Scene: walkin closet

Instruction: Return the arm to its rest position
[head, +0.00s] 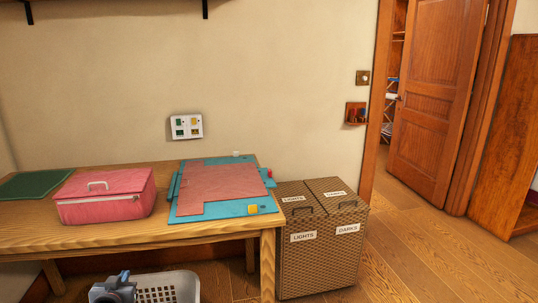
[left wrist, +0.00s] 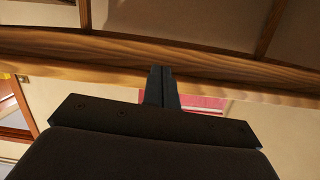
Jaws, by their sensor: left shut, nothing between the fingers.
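My left gripper (left wrist: 162,72) is shut and empty in the left wrist view, its two dark fingers together. Behind the fingers are the wooden table's edge (left wrist: 230,76) and part of a pink box (left wrist: 208,104); this view looks upside down. In the head view, a grey-blue part of my left arm (head: 112,291) shows at the bottom, in front of the table (head: 150,236). The fingertips are hard to make out there. My right gripper is in neither view.
The pink box (head: 104,203), a green mat (head: 35,185) and a teal board with a red sheet (head: 222,184) lie on the table. A white basket (head: 180,284) is below it. A wicker hamper (head: 320,262) stands right of the table; floor further right is clear.

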